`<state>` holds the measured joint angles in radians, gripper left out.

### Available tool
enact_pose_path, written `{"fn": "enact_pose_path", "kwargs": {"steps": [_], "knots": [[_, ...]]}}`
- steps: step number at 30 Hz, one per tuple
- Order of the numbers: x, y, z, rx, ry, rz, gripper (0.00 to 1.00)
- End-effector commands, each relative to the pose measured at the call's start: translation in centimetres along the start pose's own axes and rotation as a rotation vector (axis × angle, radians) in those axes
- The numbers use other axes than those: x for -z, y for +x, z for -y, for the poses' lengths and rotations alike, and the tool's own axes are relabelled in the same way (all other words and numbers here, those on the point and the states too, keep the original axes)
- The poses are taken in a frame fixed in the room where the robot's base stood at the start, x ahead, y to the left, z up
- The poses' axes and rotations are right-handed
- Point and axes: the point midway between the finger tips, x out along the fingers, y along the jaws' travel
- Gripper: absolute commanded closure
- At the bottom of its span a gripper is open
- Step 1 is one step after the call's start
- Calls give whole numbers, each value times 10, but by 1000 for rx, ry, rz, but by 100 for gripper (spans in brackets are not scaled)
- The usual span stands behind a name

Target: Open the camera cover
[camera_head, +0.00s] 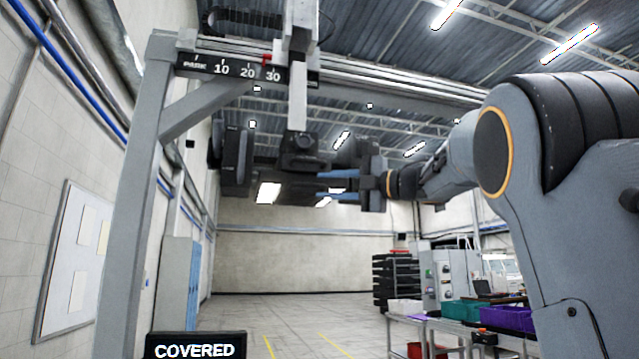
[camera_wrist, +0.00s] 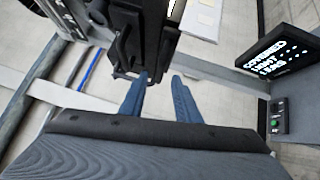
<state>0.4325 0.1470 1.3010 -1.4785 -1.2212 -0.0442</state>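A dark camera unit (camera_head: 300,150) hangs from a light vertical post under the overhead rail. A black flap-like panel (camera_head: 235,155), which looks like the cover, stands at its left; I cannot tell exactly how it joins the unit. My gripper (camera_head: 318,185) has two blue fingers pointing left, just below and right of the unit. A display (camera_head: 195,346) reads "COVERED".
The overhead rail carries a scale (camera_head: 235,70) with a red pointer (camera_head: 267,61) between 20 and 30. A grey frame post (camera_head: 143,200) stands at left. In the wrist view, a small box with a green button (camera_wrist: 276,124) sits below the display (camera_wrist: 280,57). A bench with bins (camera_head: 460,310) is at right.

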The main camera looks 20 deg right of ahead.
Motion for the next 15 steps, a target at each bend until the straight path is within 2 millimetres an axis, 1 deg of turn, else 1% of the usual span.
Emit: {"fn": "enact_pose_path", "kwargs": {"steps": [1,6,10,15], "knots": [[1,9,-1,0,2,-2,70],[0,27,-1,0,2,1,70],[-1,33,0,0,2,3,70],[-2,34,0,0,2,5,70]]}}
